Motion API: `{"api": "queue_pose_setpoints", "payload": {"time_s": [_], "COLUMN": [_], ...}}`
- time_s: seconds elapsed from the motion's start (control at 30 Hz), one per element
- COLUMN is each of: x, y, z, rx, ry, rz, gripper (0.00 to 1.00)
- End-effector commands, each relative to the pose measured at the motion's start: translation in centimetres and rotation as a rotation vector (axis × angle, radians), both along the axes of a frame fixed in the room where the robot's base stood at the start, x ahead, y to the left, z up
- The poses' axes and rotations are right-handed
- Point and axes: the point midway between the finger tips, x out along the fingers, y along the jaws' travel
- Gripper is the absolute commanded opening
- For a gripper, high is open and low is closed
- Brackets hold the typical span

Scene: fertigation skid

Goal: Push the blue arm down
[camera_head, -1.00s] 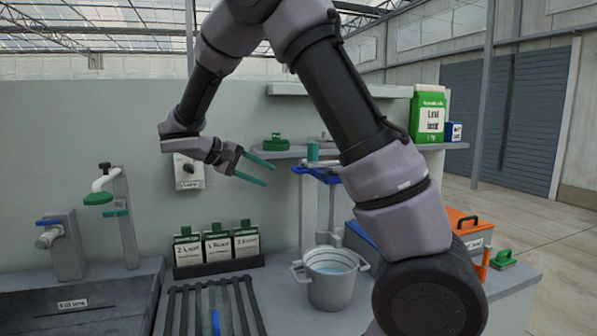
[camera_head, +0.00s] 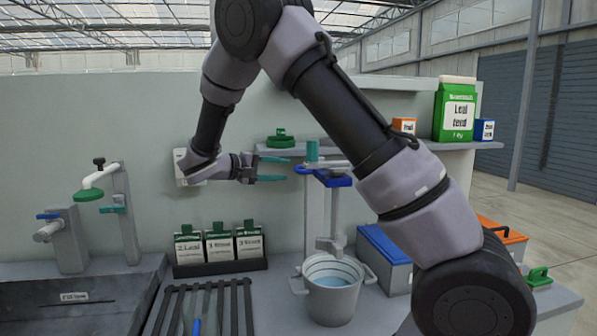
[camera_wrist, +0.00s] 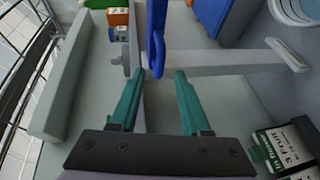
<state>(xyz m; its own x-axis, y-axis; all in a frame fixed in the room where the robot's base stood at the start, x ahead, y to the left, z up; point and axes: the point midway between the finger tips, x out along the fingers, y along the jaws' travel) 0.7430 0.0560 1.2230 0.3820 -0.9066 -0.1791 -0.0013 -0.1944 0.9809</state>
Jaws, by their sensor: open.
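The blue arm (camera_head: 333,180) sticks out from an upright grey post above a white bucket (camera_head: 333,300) in the head view. In the wrist view the blue arm (camera_wrist: 157,30) comes down from the top edge, its looped end ahead of the gap between my fingers. My gripper (camera_head: 289,169) is open and empty, its two teal fingers pointing right, just left of the blue arm and at nearly its height. In the wrist view my gripper (camera_wrist: 158,75) has its fingers spread. I cannot tell whether they touch the arm.
A grey shelf (camera_head: 400,150) behind holds a green carton (camera_head: 455,110) and small boxes. Labelled packs (camera_head: 219,246) stand in a rack below my gripper. A blue-lidded box (camera_head: 385,250) stands right of the bucket. A tap with a green end (camera_head: 88,194) is at left.

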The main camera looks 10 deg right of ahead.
Motion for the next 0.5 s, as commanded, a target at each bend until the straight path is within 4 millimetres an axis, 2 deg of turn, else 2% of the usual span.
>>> {"api": "queue_pose_setpoints", "payload": {"time_s": [0.03,0.2,0.33,0.5], "x": [0.4,1.5,2.0,2.3], "y": [-1.1,-3.7,-5.0,-5.6], "z": [-0.2,-0.7,-1.0,-1.1], "rx": [0.001,0.001,0.001,0.001], "ry": [0.002,0.002,0.002,0.001], "rz": [-0.003,-0.002,-0.002,0.001], "gripper": [0.47,0.47,0.47,0.47]}}
